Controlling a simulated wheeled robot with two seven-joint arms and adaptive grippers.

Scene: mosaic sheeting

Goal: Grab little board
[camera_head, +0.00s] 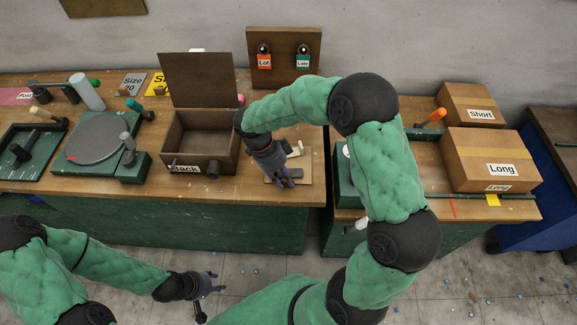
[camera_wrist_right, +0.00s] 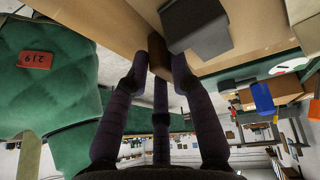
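A small tan board (camera_head: 303,167) with light pieces on it lies on the brown workbench, right of the box labelled "Back". My right gripper (camera_head: 287,180) points down over the board's left part and hides some of it. In the right wrist view its fingers (camera_wrist_right: 159,66) stand around a brown block (camera_wrist_right: 158,50) at the edge of a tan surface. A dark grey block (camera_wrist_right: 196,25) is beside the fingertips. I cannot tell whether the fingers press on the brown block. My left gripper (camera_head: 216,291) hangs low in front of the bench, its fingers spread and empty.
The open "Back" box (camera_head: 219,130) stands close to the left of my right gripper. An upright board (camera_head: 284,78) with "Lot" and "Late" tags stands behind. Cardboard boxes (camera_head: 494,153) are at the right. A green turntable device (camera_head: 94,140) is at the left.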

